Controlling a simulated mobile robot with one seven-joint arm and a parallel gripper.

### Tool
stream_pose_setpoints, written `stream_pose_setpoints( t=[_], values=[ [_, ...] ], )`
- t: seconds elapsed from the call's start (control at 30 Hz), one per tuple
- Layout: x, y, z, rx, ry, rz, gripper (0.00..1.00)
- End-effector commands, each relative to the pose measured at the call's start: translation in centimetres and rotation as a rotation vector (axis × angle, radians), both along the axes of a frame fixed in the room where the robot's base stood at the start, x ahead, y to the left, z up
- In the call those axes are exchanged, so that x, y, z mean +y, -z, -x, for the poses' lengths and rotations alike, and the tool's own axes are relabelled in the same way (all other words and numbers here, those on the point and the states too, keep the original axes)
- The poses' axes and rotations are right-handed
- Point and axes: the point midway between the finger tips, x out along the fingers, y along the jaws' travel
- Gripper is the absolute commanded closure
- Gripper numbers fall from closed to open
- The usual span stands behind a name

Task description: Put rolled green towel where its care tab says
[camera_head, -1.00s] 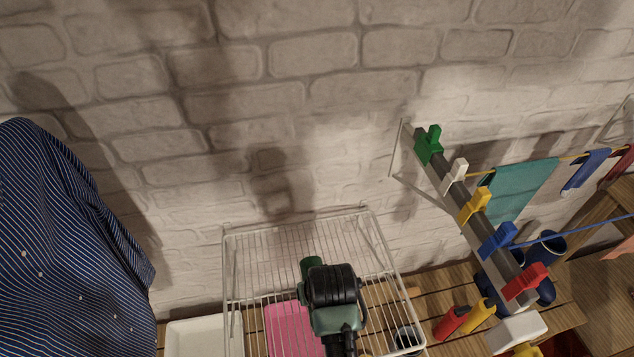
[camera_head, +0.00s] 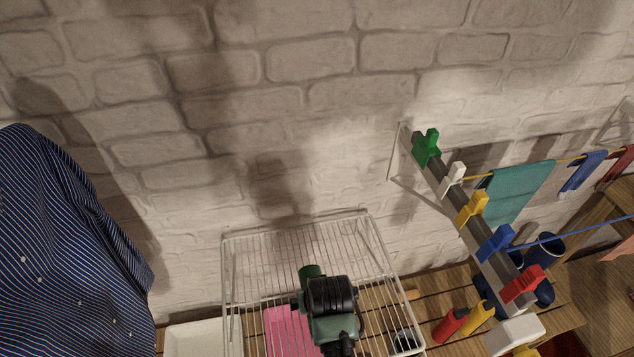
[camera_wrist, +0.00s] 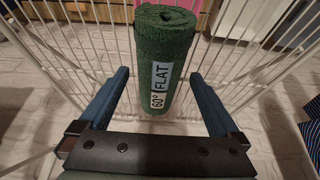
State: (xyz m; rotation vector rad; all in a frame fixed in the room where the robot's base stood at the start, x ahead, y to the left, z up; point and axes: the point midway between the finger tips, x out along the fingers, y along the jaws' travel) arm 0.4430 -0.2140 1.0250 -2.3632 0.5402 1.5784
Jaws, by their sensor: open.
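The rolled green towel (camera_wrist: 164,50) lies on the white wire rack (camera_wrist: 100,30) in the wrist view. Its white care tab (camera_wrist: 160,85) reads "60° FLAT". My gripper (camera_wrist: 158,77) is open, with one blue finger on each side of the towel's near part and a gap to each finger. In the head view, the dark green end of the towel (camera_head: 309,271) shows just beyond my gripper, over the wire rack (camera_head: 240,250). The rest of the roll is hidden by my gripper there.
A pink item (camera_head: 285,330) and a white tray (camera_head: 195,338) are below or beside the rack. A peg rail (camera_head: 463,213) with coloured pegs, lines and a hanging teal cloth (camera_head: 520,190) is at right. A striped shirt (camera_head: 60,240) hangs at left.

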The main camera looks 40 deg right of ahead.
Motion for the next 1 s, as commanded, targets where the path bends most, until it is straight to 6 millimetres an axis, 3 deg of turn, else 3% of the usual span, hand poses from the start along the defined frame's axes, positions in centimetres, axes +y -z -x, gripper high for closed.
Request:
stream_pose_setpoints(
  t=[0.27,0.7,1.0],
  values=[
    [0.3,-2.4,0.7,-0.004,0.000,0.002,0.02],
    [1.7,-9.7,3.4,-0.004,0.000,0.002,0.02],
    [2.0,-11.4,4.1,0.000,0.000,0.000,0.02]
  ],
)
